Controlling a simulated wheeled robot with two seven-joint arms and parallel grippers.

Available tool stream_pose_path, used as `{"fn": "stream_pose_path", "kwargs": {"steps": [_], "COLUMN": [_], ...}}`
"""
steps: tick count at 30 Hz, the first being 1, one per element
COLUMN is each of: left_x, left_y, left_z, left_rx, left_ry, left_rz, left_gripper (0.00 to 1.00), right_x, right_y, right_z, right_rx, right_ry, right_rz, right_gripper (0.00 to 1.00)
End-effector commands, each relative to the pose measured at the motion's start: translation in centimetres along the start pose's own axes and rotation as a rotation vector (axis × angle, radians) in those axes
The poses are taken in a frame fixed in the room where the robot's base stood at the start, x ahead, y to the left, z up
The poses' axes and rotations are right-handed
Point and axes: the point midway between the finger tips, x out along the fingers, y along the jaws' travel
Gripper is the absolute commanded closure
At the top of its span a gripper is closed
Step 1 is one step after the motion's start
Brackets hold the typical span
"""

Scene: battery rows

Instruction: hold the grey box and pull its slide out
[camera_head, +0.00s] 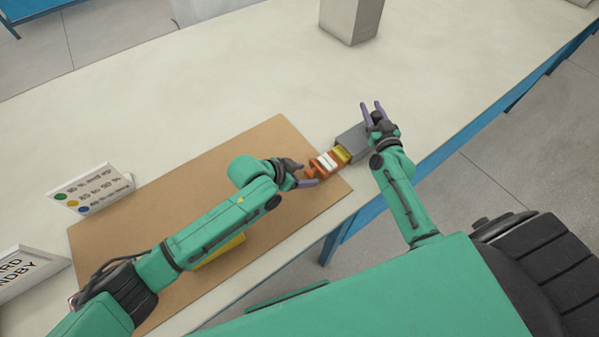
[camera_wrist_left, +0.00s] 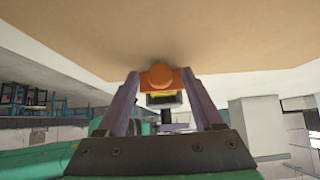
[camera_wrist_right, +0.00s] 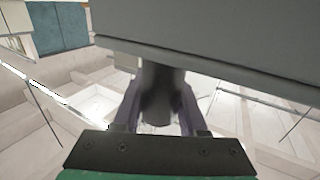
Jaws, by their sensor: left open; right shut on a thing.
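The grey box (camera_head: 352,141) lies at the right end of the brown board. Its orange slide (camera_head: 314,172) sticks out of the box's left end, with white and yellow pieces showing in it. My right gripper (camera_head: 372,106) is shut on a dark grip at the box's side; this grip (camera_wrist_right: 157,95) shows between the fingers in the right wrist view, below the box's grey face (camera_wrist_right: 220,42). My left gripper (camera_head: 303,174) is open at the slide's outer end. In the left wrist view, the slide's round orange knob (camera_wrist_left: 160,75) is between its spread fingers.
The brown board (camera_head: 255,140) lies on the pale table (camera_head: 220,65). A grey block (camera_head: 350,17) stands at the back. A yellow thing (camera_head: 220,250) is partly hidden under my left arm.

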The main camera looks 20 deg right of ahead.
Motion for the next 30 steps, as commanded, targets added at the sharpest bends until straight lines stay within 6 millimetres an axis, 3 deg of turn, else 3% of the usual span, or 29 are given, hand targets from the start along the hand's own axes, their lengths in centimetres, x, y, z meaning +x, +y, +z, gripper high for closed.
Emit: {"fn": "stream_pose_path", "kwargs": {"steps": [4, 12, 15, 27, 28, 30], "left_x": [-2.2, -9.5, -11.1, -11.8, -11.8, -11.8], "left_y": [-0.1, -0.1, -0.1, 0.0, 0.0, 0.0], "left_z": [0.1, 0.1, 0.1, 0.1, 0.1, 0.1], "left_rx": [0.001, 0.001, 0.0, 0.0, 0.0, 0.0], "left_ry": [0.0, -0.001, -0.001, -0.001, -0.001, -0.001], "left_rz": [-0.001, -0.002, -0.002, 0.0, 0.0, 0.0], "left_gripper": [0.32, 0.32, 0.32, 0.32, 0.32, 0.32], "right_x": [0.0, 0.0, 0.0, 0.0, 0.0, 0.0], "right_y": [0.0, 0.0, 0.0, 0.0, 0.0, 0.0], "right_z": [-0.1, 0.0, 0.0, -0.1, -0.1, -0.1], "right_rx": [-0.001, 0.0, 0.0, 0.0, 0.0, 0.0], "right_ry": [0.001, 0.001, 0.001, 0.001, 0.001, 0.001], "right_rz": [0.001, 0.0, 0.0, 0.0, 0.0, 0.0], "right_gripper": [1.0, 1.0, 1.0, 1.0, 0.55, 0.28]}}
